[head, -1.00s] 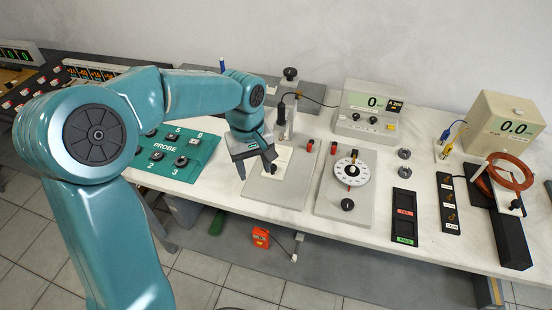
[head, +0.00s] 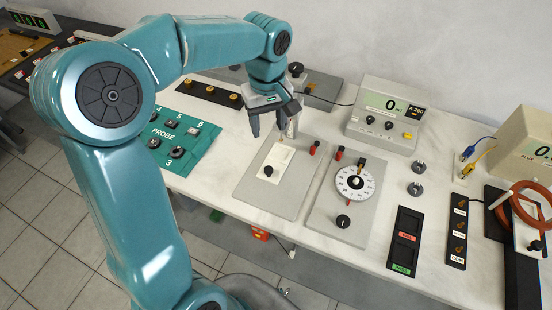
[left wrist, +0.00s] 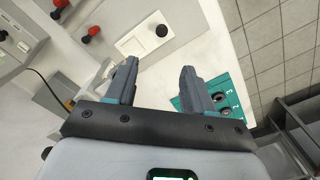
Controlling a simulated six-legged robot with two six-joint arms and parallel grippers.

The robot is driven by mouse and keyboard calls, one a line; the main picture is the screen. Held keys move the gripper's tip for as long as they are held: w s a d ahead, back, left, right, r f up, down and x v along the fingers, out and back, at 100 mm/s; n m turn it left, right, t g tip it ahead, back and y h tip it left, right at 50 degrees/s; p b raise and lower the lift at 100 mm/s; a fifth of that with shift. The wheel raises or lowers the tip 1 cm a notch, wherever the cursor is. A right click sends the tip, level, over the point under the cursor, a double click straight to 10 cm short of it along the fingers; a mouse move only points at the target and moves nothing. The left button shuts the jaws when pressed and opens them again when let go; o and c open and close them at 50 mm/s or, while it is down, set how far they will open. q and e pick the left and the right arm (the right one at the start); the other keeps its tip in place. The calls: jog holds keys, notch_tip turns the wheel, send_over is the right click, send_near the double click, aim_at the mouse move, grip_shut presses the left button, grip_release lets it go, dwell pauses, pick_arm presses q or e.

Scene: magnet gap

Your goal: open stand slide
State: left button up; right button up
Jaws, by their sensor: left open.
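The stand is a grey base plate (head: 250,187) on the white bench, with a pale slide plate (head: 283,160) on it that carries a black knob (head: 268,171). In the left wrist view the slide plate (left wrist: 133,47) and its black knob (left wrist: 161,30) lie beyond the fingertips. My left gripper (head: 273,122) is open and empty, above the back part of the stand and apart from the knob. It also shows open in the left wrist view (left wrist: 159,70). It partly hides the stand's post. My right gripper is not in view.
Right of the stand is a plate with a white dial (head: 354,182). A green probe board (head: 178,142) lies to the left. A meter box (head: 387,112) stands behind. A black PASS/FAIL tray (head: 405,241) lies at the front right.

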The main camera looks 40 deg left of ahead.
aim_at(268, 169)
pick_arm(q)
jog(key=f, duration=1.6)
jog(key=shift+s+f, duration=0.15)
jog(key=shift+s, duration=0.15)
grip_shut()
